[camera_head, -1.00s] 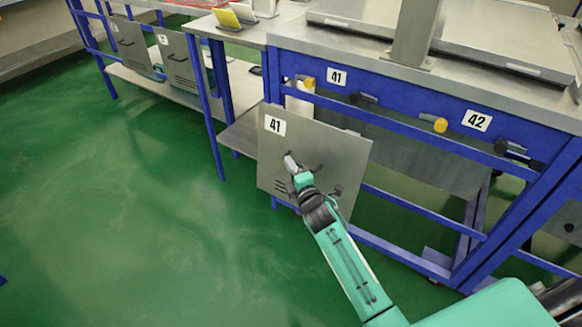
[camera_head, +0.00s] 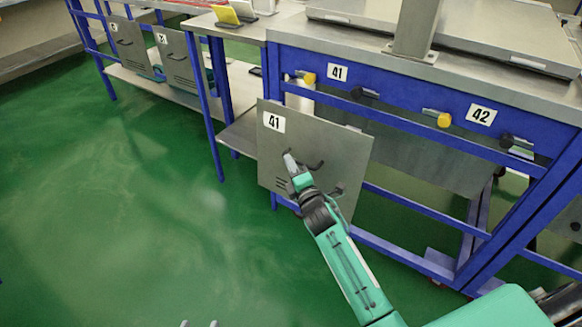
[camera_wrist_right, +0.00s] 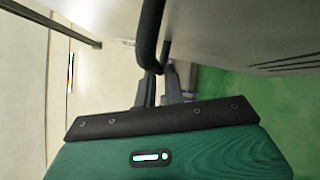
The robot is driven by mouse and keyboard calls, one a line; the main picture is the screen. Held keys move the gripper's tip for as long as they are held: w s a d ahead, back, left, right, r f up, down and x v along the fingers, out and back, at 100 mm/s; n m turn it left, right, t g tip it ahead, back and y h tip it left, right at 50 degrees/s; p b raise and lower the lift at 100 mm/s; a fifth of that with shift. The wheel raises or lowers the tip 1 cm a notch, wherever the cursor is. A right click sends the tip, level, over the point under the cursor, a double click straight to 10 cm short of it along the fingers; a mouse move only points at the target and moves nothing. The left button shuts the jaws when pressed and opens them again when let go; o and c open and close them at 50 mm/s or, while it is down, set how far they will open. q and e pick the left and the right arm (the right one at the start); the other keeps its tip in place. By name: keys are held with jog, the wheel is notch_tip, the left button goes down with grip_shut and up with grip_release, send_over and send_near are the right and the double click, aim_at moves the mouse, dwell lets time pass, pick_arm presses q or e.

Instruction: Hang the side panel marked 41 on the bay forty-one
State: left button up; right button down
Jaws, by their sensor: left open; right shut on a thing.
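The grey side panel marked 41 (camera_head: 335,142) hangs upright in front of the blue frame, its label at its upper left. My right gripper (camera_head: 298,165) is shut on the panel's dark handle, which also shows in the right wrist view (camera_wrist_right: 151,35). Bay forty-one (camera_head: 352,77) is the blue frame section labelled 41 behind and above the panel. The panel's top edge overlaps the lower blue rail in the picture; I cannot tell whether they touch. My left gripper (camera_head: 199,324) shows only its two fingertips at the bottom edge, apart and empty.
A yellow-tipped fitting (camera_head: 308,77) and a dark one (camera_head: 364,93) sit by the 41 label. Another yellow-tipped fitting (camera_head: 443,119) is near label 42 (camera_head: 481,115). Other grey panels (camera_head: 180,60) hang at the far left. The green floor at left is clear.

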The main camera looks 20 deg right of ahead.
aim_at(301, 153)
jog(key=shift+w+d+r, duration=0.15)
jog(key=shift+w+d, duration=0.85)
jog(key=shift+d, duration=0.25)
jog(key=shift+w+d, duration=0.85)
jog(key=shift+d, duration=0.15)
jog(key=shift+w+d, duration=0.65)
jog(key=shift+d, duration=0.2)
jog(key=shift+w+d+b, duration=0.3)
jog(key=shift+w+d, duration=0.2)
jog(key=shift+d, duration=0.15)
pick_arm(q)
jog(key=w+a+r+t+h+b, duration=0.1)
jog(key=w+r+t, duration=0.3)
jog(key=r+t, duration=0.4)
jog(key=shift+w+r+n+b, duration=0.25)
jog(key=shift+r+b, duration=0.6)
jog(key=shift+r, duration=0.75)
pick_arm(e)
jog(key=w+d+f, duration=0.2)
jog(key=w+d, duration=0.2)
jog(key=d, duration=0.1)
